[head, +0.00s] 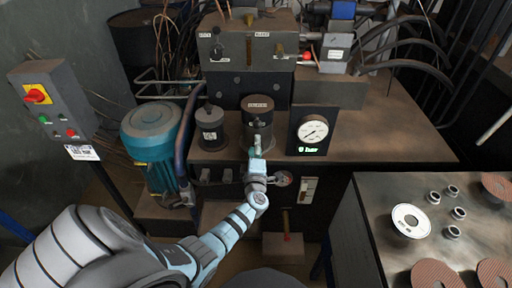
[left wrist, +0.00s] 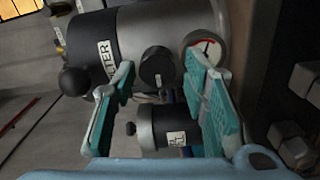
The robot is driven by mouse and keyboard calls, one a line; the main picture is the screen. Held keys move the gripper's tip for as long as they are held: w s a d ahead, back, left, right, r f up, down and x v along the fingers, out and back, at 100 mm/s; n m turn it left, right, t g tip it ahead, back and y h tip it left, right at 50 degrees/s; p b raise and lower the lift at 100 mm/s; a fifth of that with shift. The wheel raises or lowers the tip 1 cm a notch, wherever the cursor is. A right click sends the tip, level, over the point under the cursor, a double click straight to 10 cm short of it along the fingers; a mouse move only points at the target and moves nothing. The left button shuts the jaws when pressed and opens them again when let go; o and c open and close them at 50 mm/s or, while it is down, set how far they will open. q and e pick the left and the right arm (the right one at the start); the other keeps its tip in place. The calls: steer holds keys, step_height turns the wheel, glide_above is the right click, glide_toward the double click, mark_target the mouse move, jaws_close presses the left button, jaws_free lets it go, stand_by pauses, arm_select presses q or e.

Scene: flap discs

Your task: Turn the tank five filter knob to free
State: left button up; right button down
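My left gripper (head: 257,148) is in front of a dark filter canister (head: 258,116) on the power unit. In the left wrist view its two teal fingers (left wrist: 160,78) are spread apart. A round dark knob (left wrist: 157,67) on the canister body shows between the fingertips; contact with either finger is not visible. The canister (left wrist: 150,32) carries a white label ending in "TER" and a small gauge (left wrist: 205,48) with a red mark, partly behind the right finger. In the head view the gripper hides the knob. My right gripper is not in view.
A second canister (head: 209,128) stands to the left, by a teal motor (head: 152,132). A pressure gauge (head: 313,129) is to the right. A switch box (head: 52,100) is at far left. A side table (head: 370,200) holds discs and several metal rings.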

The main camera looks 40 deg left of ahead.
arm_select(q)
steer(key=shift+d, duration=0.1)
steer(key=v, duration=1.2)
